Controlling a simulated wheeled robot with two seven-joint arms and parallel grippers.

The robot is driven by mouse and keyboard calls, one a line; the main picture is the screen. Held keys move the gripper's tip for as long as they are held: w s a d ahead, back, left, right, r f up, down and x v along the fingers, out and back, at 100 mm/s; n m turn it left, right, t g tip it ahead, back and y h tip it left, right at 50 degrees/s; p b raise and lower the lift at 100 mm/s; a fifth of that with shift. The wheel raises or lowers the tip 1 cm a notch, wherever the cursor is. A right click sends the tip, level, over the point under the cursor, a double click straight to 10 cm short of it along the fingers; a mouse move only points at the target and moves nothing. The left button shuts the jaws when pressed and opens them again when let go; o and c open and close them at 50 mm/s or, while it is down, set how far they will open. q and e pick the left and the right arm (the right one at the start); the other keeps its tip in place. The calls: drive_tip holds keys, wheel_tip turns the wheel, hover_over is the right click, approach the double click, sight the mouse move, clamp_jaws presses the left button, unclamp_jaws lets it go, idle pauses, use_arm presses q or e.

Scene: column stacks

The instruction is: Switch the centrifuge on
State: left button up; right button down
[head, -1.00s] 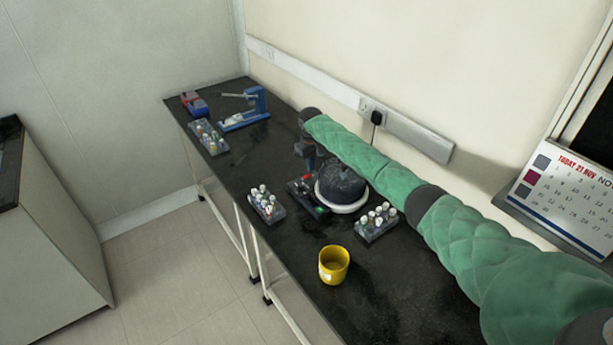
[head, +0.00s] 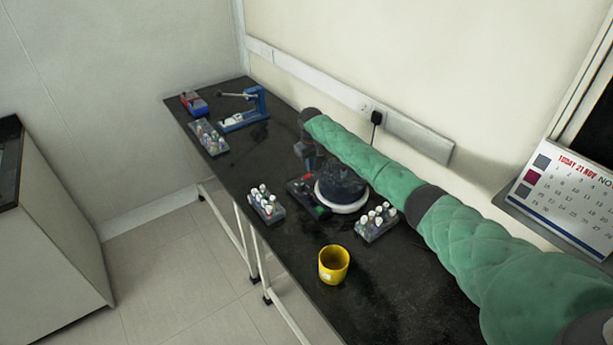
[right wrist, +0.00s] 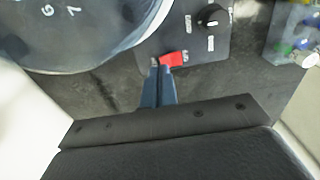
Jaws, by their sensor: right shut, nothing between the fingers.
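The centrifuge (head: 342,186) stands on the bench, a round dark lid over a white rim, with a dark control panel on its left side. In the right wrist view the control panel (right wrist: 208,40) shows a red switch (right wrist: 172,59) and a black knob (right wrist: 212,17). The numbered lid (right wrist: 70,30) fills the upper left there. My right gripper (right wrist: 163,72) is shut and empty. Its fingertips are at the red switch and overlap its edge; I cannot tell whether they touch. In the head view my right gripper (head: 311,160) is small, behind the panel. My left gripper is not in view.
Tube racks stand left (head: 266,204) and right (head: 376,224) of the centrifuge, another farther back (head: 208,138). A yellow mug (head: 333,264) stands in front. A blue press-like device (head: 246,108) is at the far end. A plug (head: 376,118) sits in the wall socket.

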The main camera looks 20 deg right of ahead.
sight(310, 174)
drive_tip(key=shift+f+b, duration=0.3)
drive_tip(key=shift+f, duration=0.65)
idle(0.6)
drive_tip(key=shift+r+p, duration=2.1)
drive_tip(key=shift+r, duration=0.4)
